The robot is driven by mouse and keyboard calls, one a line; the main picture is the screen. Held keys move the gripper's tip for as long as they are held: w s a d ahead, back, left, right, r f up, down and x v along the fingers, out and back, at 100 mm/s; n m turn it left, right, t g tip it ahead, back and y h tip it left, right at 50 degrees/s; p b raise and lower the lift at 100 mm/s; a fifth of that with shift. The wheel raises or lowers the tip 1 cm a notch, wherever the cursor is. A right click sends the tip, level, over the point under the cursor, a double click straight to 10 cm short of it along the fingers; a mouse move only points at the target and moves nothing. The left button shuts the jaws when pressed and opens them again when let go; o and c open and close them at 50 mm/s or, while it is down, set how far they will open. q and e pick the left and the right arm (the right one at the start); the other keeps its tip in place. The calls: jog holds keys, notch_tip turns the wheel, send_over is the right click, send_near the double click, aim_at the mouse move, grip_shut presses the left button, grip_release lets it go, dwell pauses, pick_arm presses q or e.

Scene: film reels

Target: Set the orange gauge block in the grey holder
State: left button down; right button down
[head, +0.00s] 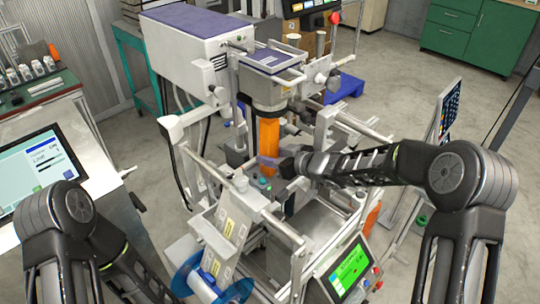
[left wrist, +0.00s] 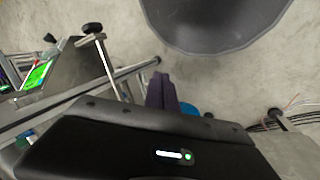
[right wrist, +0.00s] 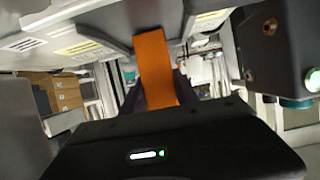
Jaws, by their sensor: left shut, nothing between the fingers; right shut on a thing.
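The orange gauge block (head: 269,138) stands roughly upright in the middle of the machine in the head view. My right gripper (head: 268,160) is shut on its lower part, coming in from the right. In the right wrist view the block (right wrist: 154,65) rises from between the dark fingers, its far end in front of a grey surface. I cannot tell if it touches that surface. I cannot pick out the grey holder with certainty. My left gripper (left wrist: 160,90) shows purple fingers, shut and empty, in the left wrist view; the head view does not show its fingers.
Machine rails and posts crowd around the block, with a black ring-shaped part (head: 266,100) just above it. A green-screened panel (head: 349,268) and a blue reel (head: 208,286) are at the front. A monitor (head: 38,172) stands at left. Open floor lies at right.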

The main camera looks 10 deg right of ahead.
jog(key=shift+f, duration=0.25)
jog(key=c, duration=1.3)
grip_release()
jog(key=o, duration=0.5)
jog(key=shift+c, duration=0.2)
jog(key=shift+s+d, duration=0.1)
jog(key=v, duration=0.7)
jog(key=shift+s+d+r+b, duration=0.1)
jog(key=shift+s+d+b, duration=0.1)
jog(key=shift+s+b, duration=0.1)
